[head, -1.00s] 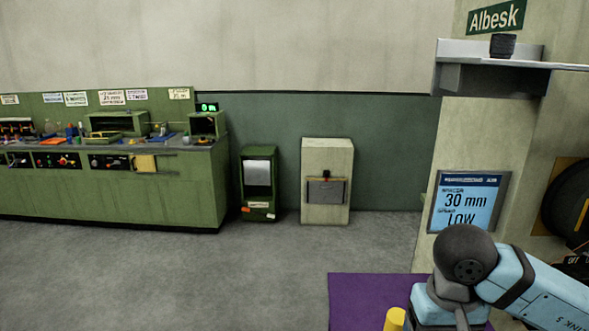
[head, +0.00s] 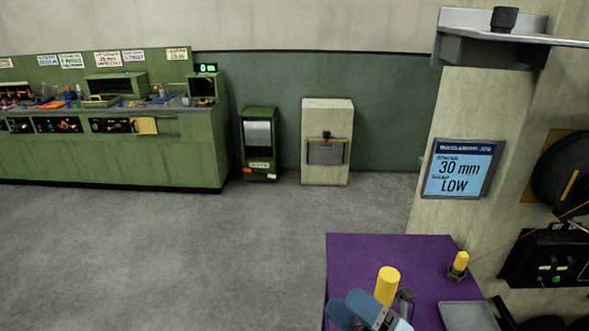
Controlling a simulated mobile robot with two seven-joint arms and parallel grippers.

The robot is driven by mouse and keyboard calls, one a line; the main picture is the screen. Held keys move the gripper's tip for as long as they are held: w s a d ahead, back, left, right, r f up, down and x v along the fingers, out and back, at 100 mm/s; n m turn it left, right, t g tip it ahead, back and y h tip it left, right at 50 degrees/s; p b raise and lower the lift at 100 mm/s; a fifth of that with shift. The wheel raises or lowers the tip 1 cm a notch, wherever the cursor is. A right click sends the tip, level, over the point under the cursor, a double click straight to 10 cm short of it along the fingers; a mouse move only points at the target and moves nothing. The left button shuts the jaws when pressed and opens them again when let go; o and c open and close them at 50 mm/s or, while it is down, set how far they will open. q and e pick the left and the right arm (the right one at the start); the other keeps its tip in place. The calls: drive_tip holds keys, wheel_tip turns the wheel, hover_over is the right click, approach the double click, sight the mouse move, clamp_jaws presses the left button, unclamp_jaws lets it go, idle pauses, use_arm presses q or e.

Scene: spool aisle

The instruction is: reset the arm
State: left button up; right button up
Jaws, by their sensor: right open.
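My right gripper (head: 400,303) shows at the bottom edge, a blue and dark grey shape only partly in frame. It is open, low over the purple mat (head: 350,262), in front of and overlapping a yellow cylinder (head: 388,283) in the picture. I cannot tell whether it touches the cylinder. My left gripper is out of view.
A small yellow piece (head: 461,261) on a dark base and a grey tray (head: 468,315) are on the mat's right side. A wall panel (head: 460,168) reads "30 mm LOW". A shelf (head: 480,22) juts out above. The floor at left (head: 200,260) is clear.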

drive_tip(key=s+d+f+m+t+h+p, duration=0.15)
drive_tip(key=d+f+m+h, duration=0.25)
drive_tip(key=f+m+h, duration=0.55)
drive_tip(key=s+d+f+m+t+h, duration=0.15)
drive_tip(key=d+f+m+h, duration=0.45)
drive_tip(key=m, duration=0.6)
drive_tip(key=s+f+m+g+h, duration=0.1)
drive_tip(key=s+f+m+g, duration=0.1)
drive_tip(key=s+f+m, duration=0.2)
drive_tip(key=s+d+f+m+g, duration=0.1)
drive_tip(key=s+f+m, duration=0.3)
drive_tip(key=f, duration=0.4)
drive_tip(key=shift+s+f+g+h, duration=0.3)
drive_tip(key=shift+g+h, duration=0.05)
drive_tip(key=shift+g, duration=0.35)
